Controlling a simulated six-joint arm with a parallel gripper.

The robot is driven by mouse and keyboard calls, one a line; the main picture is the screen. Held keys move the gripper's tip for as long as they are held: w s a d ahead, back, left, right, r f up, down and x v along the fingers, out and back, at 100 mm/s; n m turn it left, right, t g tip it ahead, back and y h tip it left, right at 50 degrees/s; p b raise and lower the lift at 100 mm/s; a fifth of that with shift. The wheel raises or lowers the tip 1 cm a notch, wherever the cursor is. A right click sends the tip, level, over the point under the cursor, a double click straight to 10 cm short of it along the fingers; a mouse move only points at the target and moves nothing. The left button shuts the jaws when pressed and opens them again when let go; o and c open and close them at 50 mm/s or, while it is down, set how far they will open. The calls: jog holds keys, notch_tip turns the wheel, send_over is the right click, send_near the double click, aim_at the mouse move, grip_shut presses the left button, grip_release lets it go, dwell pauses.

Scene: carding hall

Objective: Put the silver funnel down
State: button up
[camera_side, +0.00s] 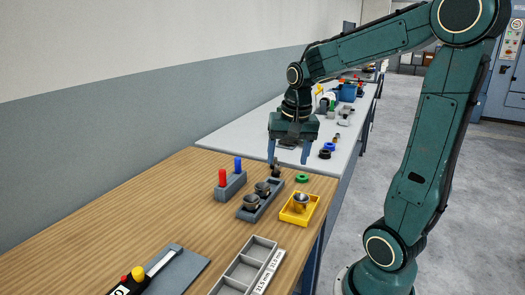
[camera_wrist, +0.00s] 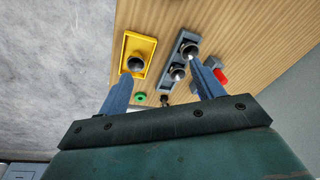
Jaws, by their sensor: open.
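A silver funnel (camera_side: 301,200) sits in the shallow yellow tray (camera_side: 300,218) near the table's right edge. In the wrist view it looks dark (camera_wrist: 136,64), inside the yellow tray (camera_wrist: 152,46). Two similar dark-silver pieces, (camera_side: 262,188) and (camera_side: 251,201), stand in a grey rack (camera_side: 246,215) left of the tray. My gripper (camera_side: 289,156) is open, with nothing between its fingers. It hangs above and behind the tray and rack, apart from them. In the wrist view its fingers (camera_wrist: 161,74) straddle part of the rack's and tray's picture.
A grey block with red (camera_side: 222,178) and blue (camera_side: 238,164) pegs stands left of the rack. A green ring (camera_side: 302,178) and a small dark upright object (camera_side: 275,169) lie behind. A grey compartment tray (camera_side: 243,265) is in front. Bare wood lies to the left.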

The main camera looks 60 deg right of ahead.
jog(key=s+a+r+n+t, duration=0.1)
jog(key=s+a+n+t, duration=0.1)
jog(key=s+a+n, duration=0.2)
jog(key=s+a+r+n+t+y, duration=0.1)
jog(key=s+a+r+n, duration=0.1)
jog(key=s+a+n, duration=0.2)
jog(key=shift+s+a+n+t, duration=0.35)
jog(key=shift+a+n, duration=1.45)
jog(key=shift+a, duration=1.65)
jog(key=shift+w+r, duration=0.1)
jog(key=shift+w, duration=0.05)
